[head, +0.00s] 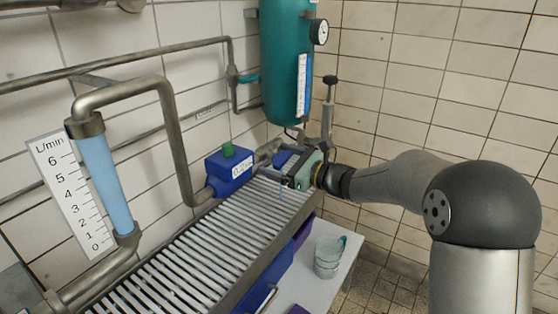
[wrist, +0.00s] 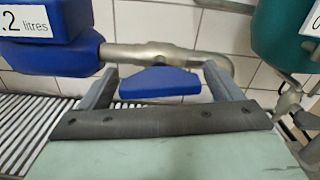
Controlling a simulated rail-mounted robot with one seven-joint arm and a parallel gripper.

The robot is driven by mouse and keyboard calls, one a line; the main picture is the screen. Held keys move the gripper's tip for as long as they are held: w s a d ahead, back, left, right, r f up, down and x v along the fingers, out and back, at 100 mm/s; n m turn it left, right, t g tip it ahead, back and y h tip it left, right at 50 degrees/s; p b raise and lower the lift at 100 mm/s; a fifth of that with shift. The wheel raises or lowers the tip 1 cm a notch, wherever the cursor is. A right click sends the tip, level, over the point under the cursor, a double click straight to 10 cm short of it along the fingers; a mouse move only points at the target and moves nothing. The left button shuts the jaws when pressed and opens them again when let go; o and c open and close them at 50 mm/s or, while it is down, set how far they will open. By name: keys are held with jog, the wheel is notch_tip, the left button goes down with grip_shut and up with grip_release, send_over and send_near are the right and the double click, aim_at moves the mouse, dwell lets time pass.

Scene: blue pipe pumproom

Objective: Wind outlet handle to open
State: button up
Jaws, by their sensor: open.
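The outlet handle (wrist: 160,82) is a blue, flat-bottomed wedge under a grey metal pipe in the wrist view. It also shows as a small blue patch beside my gripper in the head view (head: 284,160). My gripper (wrist: 159,70) is open, with one finger to the left and one to the right of the handle. A gap shows between each finger and the handle, and I see no contact. In the head view my gripper (head: 292,178) is over the far end of the slatted grate and hides part of the handle and pipe.
A blue box with a green knob (head: 229,165) stands left of the handle. A teal tank (head: 286,65) with a gauge (head: 319,32) hangs behind. The slatted grate (head: 200,245) lies below. Clear cups (head: 328,258) stand on a white surface. A flow tube (head: 104,185) is at left.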

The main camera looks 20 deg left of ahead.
jog(key=c, duration=1)
jog(key=shift+f+n+b, duration=0.15)
jog(key=shift+n+b, duration=0.15)
jog(key=shift+b, duration=0.3)
jog(key=n+b, duration=0.1)
jog(key=b, duration=0.2)
jog(key=shift+w+f+n, duration=0.1)
jog(key=shift+f+n, duration=0.1)
jog(key=shift+n, duration=0.2)
jog(key=n+b, duration=0.5)
jog(key=b, duration=0.3)
jog(key=shift+w, duration=0.1)
jog(key=n+b, duration=0.2)
jog(key=b, duration=0.1)
jog(key=n+b, duration=0.3)
jog(key=b, duration=0.1)
jog(key=shift+r+n, duration=0.2)
jog(key=shift+n, duration=0.1)
jog(key=n+b, duration=0.1)
jog(key=b, duration=0.1)
jog(key=n+b, duration=0.2)
jog(key=shift+r, duration=0.3)
